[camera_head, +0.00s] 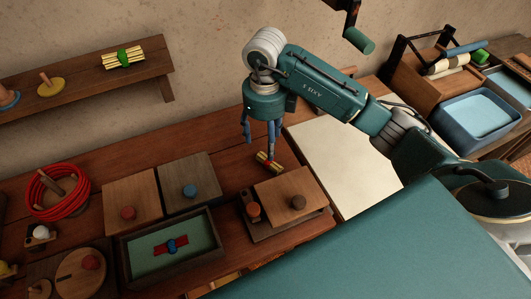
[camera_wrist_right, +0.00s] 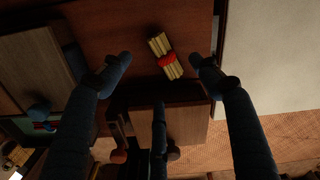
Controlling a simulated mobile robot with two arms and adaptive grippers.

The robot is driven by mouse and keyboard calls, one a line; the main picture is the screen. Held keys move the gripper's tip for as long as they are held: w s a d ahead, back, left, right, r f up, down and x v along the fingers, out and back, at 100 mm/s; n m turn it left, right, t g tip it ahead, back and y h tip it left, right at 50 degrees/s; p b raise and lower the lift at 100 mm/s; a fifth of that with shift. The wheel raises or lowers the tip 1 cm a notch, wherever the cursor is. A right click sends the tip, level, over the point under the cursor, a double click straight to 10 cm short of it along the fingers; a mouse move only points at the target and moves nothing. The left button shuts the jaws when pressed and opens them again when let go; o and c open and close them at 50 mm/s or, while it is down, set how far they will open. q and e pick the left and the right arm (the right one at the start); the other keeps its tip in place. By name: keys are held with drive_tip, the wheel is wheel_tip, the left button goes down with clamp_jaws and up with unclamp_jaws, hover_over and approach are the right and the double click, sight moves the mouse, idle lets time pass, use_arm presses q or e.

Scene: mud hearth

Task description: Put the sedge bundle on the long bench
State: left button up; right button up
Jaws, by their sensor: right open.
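A small bundle of yellow stalks tied with a red band (camera_head: 268,162) lies on the brown wooden bench top (camera_head: 222,140). In the right wrist view the bundle (camera_wrist_right: 165,55) shows whole, between the outer fingers. My right gripper (camera_head: 262,138) is open and empty, pointing down just above the bundle, its fingers spread around it. No finger visibly touches it. A similar yellow bundle with a green tie (camera_head: 123,58) lies on the raised plank shelf (camera_head: 70,88) at the back left. The frames do not show which bundle is the sedge one. My left gripper is not in view.
A wooden box with a dark knob (camera_head: 290,195) stands in front of the gripper. Left are knobbed boards (camera_head: 190,182), a green-lined tray (camera_head: 135,262) and a red coil (camera_head: 55,190). A pale panel (camera_head: 345,160) and blue basin (camera_head: 480,115) are right.

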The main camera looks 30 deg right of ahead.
drive_tip(key=shift+r, duration=1.75)
